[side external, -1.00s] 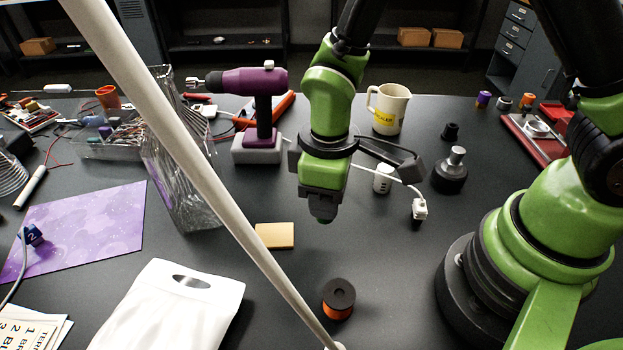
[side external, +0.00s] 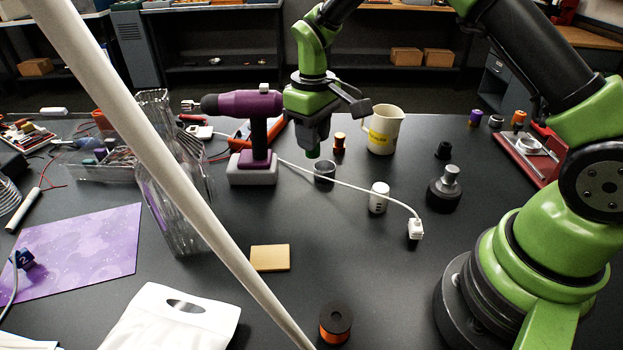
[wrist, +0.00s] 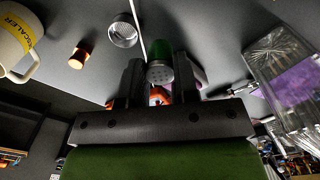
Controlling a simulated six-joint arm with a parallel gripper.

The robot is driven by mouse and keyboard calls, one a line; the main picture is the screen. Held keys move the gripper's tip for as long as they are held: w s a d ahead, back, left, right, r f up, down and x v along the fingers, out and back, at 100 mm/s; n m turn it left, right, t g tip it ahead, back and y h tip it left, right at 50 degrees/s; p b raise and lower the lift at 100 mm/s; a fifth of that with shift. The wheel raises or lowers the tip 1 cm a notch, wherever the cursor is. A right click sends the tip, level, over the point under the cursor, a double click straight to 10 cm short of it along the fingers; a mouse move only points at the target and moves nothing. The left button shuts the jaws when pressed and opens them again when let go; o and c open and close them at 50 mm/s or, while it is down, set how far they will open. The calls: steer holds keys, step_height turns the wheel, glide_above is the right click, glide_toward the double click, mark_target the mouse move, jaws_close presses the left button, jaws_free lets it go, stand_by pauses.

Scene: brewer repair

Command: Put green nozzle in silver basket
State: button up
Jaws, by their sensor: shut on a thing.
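My gripper (side external: 312,146) is shut on the green nozzle (wrist: 160,62), which sticks out below the fingers. In the side external view only the nozzle's small green tip (side external: 313,154) shows under the jaws. The silver basket (side external: 324,172), a small round metal cup, stands on the table just below and slightly right of the nozzle. The wrist view shows the basket (wrist: 123,34) to the left of the held nozzle, apart from it. Its inside is too small to make out clearly.
A white cable (side external: 350,186) runs beside the basket. The purple drill (side external: 244,104) stands left of it. An orange-brown nozzle (side external: 339,143), a cream pitcher (side external: 383,130) and a white cylinder (side external: 378,198) stand nearby. Clear plastic packaging (side external: 170,190) stands further left.

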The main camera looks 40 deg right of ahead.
steer(key=w+d+r+m, duration=0.2)
steer(key=d, duration=0.4)
steer(key=shift+w+d+f, duration=0.1)
steer(key=shift+w+f, duration=0.05)
steer(key=shift+f, duration=5.45)
steer(key=o, duration=1)
step_height(320, 180, up, 7)
